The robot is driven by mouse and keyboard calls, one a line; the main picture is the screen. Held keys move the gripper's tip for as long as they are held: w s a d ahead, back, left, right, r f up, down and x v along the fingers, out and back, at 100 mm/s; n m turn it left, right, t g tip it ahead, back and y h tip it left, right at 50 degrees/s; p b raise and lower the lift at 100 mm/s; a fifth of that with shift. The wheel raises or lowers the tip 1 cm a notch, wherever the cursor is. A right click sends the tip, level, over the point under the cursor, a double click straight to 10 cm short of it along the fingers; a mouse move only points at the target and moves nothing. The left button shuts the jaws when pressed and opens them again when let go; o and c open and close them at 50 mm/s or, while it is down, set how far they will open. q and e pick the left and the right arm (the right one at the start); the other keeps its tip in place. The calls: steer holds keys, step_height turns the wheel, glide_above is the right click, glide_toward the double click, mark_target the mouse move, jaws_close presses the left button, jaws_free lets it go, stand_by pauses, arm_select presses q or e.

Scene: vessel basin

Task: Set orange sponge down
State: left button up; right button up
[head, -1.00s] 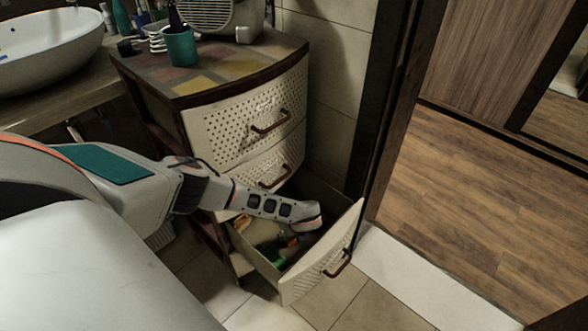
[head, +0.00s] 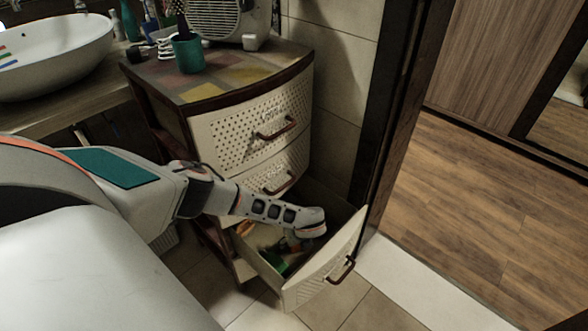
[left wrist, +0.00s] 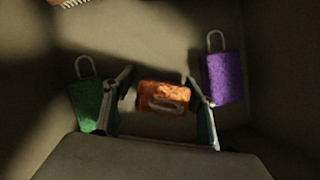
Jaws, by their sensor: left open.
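The orange sponge (left wrist: 163,97) lies on the drawer floor in the left wrist view, with a pale loop on its face. My left gripper (left wrist: 158,84) is open, with one finger on each side of the sponge and a visible gap on both sides. In the head view my left gripper (head: 296,241) reaches down into the open bottom drawer (head: 325,265). I cannot make out the orange sponge there. My right gripper is in neither view.
A green sponge (left wrist: 84,104) lies close to the left finger and a purple sponge (left wrist: 224,78) close to the right one. A brush (left wrist: 69,4) is at the far edge. The drawer walls surround the gripper. The cabinet's upper drawers (head: 250,128) are closed.

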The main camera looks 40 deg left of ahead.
arm_select(q)
steer(key=r, duration=0.2)
steer(key=r+p, duration=0.1)
steer(key=shift+w+d, duration=0.25)
steer(key=shift+d, duration=0.1)
steer(key=p+v, duration=0.4)
steer(key=v, duration=0.4)
steer(key=shift+s+d+r, duration=0.15)
steer(key=shift+s+d, duration=0.1)
steer(key=shift+s, duration=0.2)
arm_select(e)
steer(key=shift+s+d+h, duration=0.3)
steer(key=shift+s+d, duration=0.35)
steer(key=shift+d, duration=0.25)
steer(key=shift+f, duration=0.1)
